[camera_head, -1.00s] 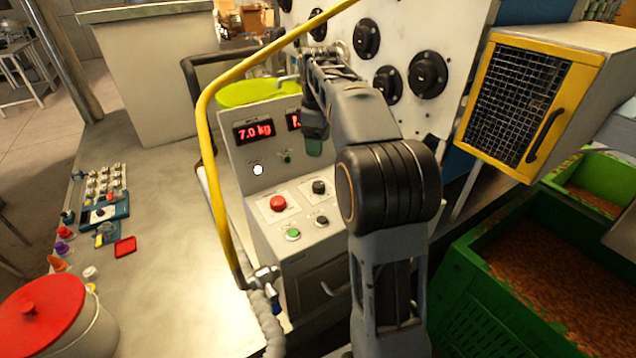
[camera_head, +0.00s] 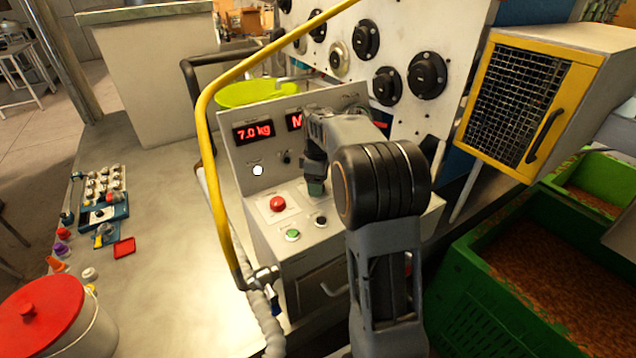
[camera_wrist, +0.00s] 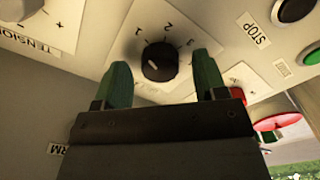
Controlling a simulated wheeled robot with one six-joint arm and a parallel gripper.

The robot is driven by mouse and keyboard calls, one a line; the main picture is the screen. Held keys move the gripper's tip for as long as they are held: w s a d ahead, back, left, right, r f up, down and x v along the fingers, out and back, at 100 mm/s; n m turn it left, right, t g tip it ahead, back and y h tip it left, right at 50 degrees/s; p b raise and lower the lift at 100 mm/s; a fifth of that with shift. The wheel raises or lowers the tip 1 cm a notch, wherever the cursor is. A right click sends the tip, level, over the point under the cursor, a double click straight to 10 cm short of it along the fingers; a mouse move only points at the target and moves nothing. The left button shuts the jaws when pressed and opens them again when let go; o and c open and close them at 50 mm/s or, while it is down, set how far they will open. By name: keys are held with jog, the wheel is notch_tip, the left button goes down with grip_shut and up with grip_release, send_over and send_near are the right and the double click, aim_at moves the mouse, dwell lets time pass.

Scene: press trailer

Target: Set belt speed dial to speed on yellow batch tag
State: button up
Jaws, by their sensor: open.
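A black dial knob (camera_wrist: 160,61) sits on a white plate marked 1, 2, 3 in the wrist view; its white pointer line faces down and left, away from the visible numbers. My gripper (camera_wrist: 162,66) is open, with one green finger on each side of the knob in the picture. I cannot tell whether either finger touches it. In the head view my gripper (camera_head: 316,187) is low over the control console (camera_head: 262,215), and my arm hides the dial there. I cannot make out a yellow batch tag with a readable speed.
A red button (camera_head: 278,203) and a green button (camera_head: 292,235) are on the console. A plate labelled TENSION (camera_wrist: 35,22) and a STOP label (camera_wrist: 253,28) flank the dial. A yellow rail (camera_head: 206,130) stands left of the console. Green crates (camera_head: 470,290) are at right.

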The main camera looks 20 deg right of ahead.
jog(key=shift+f, duration=0.25)
jog(key=shift+c, duration=0.3)
jog(key=c, duration=0.9)
jog(key=shift+o, duration=0.2)
jog(key=m+p, duration=0.1)
jog(key=m, duration=0.3)
jog(key=shift+r+m, duration=0.1)
jog(key=shift+m, duration=2.4)
